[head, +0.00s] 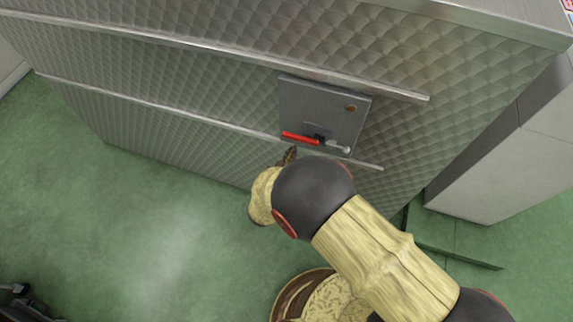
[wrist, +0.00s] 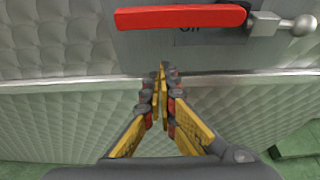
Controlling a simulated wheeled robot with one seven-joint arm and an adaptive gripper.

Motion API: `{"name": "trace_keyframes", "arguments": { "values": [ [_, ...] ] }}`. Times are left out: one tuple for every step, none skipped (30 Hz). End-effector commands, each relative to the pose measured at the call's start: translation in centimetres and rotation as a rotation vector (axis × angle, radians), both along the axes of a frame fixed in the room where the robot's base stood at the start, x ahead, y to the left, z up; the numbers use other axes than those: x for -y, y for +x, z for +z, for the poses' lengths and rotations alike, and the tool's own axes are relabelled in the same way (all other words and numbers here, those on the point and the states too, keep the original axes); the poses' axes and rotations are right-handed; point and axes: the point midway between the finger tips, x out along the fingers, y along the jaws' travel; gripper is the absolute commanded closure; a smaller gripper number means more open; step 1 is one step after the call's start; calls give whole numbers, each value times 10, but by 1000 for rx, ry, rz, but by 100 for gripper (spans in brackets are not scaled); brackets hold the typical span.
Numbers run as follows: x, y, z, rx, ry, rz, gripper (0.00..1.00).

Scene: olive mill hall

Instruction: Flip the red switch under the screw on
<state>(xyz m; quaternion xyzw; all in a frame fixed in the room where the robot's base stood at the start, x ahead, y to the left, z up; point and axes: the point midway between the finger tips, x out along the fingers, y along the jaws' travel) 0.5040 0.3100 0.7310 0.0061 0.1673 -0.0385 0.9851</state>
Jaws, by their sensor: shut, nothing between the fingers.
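The red switch (head: 300,137) is a long red lever on a square grey plate (head: 297,97) on the quilted metal cabinet. Its red handle points left, and a metal rod with a ball end sticks out to the right. A small brown round screw head (head: 351,108) sits at the plate's upper right, above the switch. In the wrist view the red handle (wrist: 180,17) lies level across the top, over a partly hidden dark label. My gripper (wrist: 163,72) is shut and empty, its fingertips just below the handle with a visible gap. It also shows below the plate in the head view (head: 291,152).
A pale block (head: 480,165) stands at the right.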

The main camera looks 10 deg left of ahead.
Motion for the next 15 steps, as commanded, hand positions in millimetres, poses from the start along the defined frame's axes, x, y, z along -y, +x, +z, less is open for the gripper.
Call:
{"name": "trace_keyframes", "arguments": {
  "values": [
    [-1, 2, 6, 2, 4, 0, 100],
    [-1, 1, 11, 2, 4, 0, 100],
    [-1, 0, 16, 2, 4, 1, 100],
    [-1, 0, 19, 1, 3, 0, 100],
    [0, 0, 22, 0, 3, 0, 100],
    [0, 0, 26, 0, 3, 0, 100],
    [0, 0, 28, 0, 3, 0, 100],
    [-1, 0, 30, 0, 3, 0, 100],
    [-1, 0, 33, 0, 2, 0, 100],
    [-1, 0, 35, 0, 2, 0, 100],
    [-1, 0, 37, 0, 2, 0, 100],
    [0, 0, 38, 0, 1, 1, 100],
    [0, 0, 39, 0, 1, 1, 100],
    [0, -1, 39, 0, 1, 0, 100],
    [0, -1, 40, 0, 1, 0, 100]
  ]
}}
